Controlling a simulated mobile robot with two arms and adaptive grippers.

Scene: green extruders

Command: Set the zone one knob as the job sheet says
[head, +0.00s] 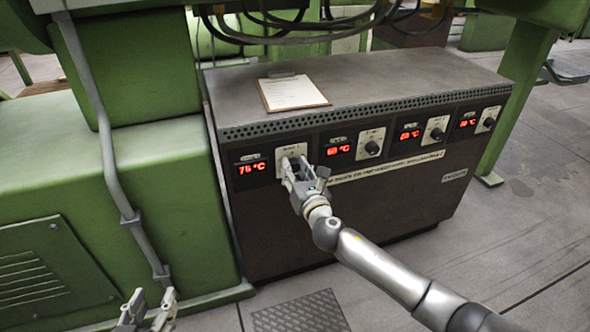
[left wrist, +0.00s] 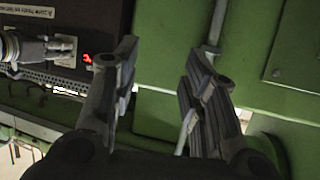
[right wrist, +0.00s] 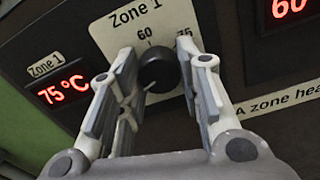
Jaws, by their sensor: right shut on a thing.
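The zone one knob (right wrist: 157,70) is black and round, on a pale plate marked "Zone 1", 60 and 75 in the right wrist view. Its white line points to the lower left. My right gripper (right wrist: 160,90) is shut on the knob, one finger on each side. In the head view this gripper (head: 298,168) hides the knob. The zone one display (right wrist: 64,90) reads 75 °C in red. The job sheet (head: 293,93) lies on top of the dark cabinet; its text is too small to read. My left gripper (left wrist: 165,75) is open and empty, low at the left in the head view (head: 148,305).
The cabinet (head: 370,210) has further displays and knobs to the right: a second-zone knob (head: 372,147), a third (head: 437,133) and a fourth (head: 489,122). A green machine (head: 170,160) stands at the left. Cables (head: 300,20) hang behind the cabinet top.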

